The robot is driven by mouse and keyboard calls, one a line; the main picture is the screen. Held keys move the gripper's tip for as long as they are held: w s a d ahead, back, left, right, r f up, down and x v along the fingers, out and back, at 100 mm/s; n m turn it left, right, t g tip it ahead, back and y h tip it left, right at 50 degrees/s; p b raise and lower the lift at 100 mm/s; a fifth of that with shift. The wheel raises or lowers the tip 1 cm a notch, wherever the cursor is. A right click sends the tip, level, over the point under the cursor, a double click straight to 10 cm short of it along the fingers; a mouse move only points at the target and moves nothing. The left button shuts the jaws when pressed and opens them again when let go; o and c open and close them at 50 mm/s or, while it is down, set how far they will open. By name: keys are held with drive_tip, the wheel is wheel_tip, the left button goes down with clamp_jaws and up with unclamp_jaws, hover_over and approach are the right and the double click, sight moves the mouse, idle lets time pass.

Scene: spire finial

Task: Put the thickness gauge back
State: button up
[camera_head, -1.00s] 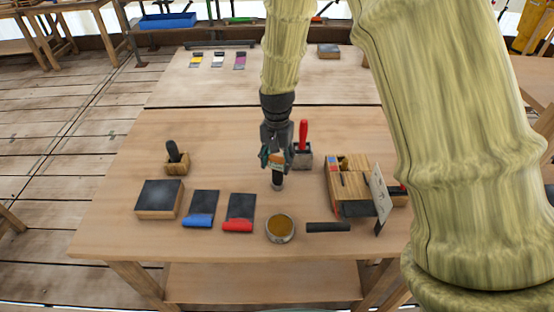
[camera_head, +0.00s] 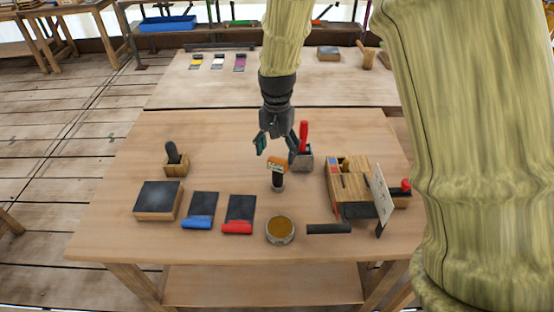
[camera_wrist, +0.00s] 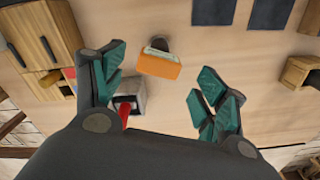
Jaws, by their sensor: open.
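The likely thickness gauge is an orange-topped piece with a pale face (camera_head: 278,163). It stands upright on a dark stem with a small grey round base (camera_head: 278,187) on the table; I cannot tell whether the stem is part of it. The orange top also shows in the wrist view (camera_wrist: 158,65), beyond and between the fingertips. My gripper (camera_head: 276,145) is open and empty, just above the orange top and apart from it. Its teal fingers show spread in the wrist view (camera_wrist: 165,85).
A grey holder with a red-handled tool (camera_head: 303,158) stands close right of the gauge. A wooden box (camera_head: 350,180) with a white card is farther right. A round tin (camera_head: 280,230), a red roller (camera_head: 238,227) and a blue roller (camera_head: 197,222) lie in front.

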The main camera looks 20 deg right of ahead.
wheel_tip(320, 180, up, 8)
drive_tip(key=b, duration=0.1)
drive_tip(key=shift+f, duration=0.25)
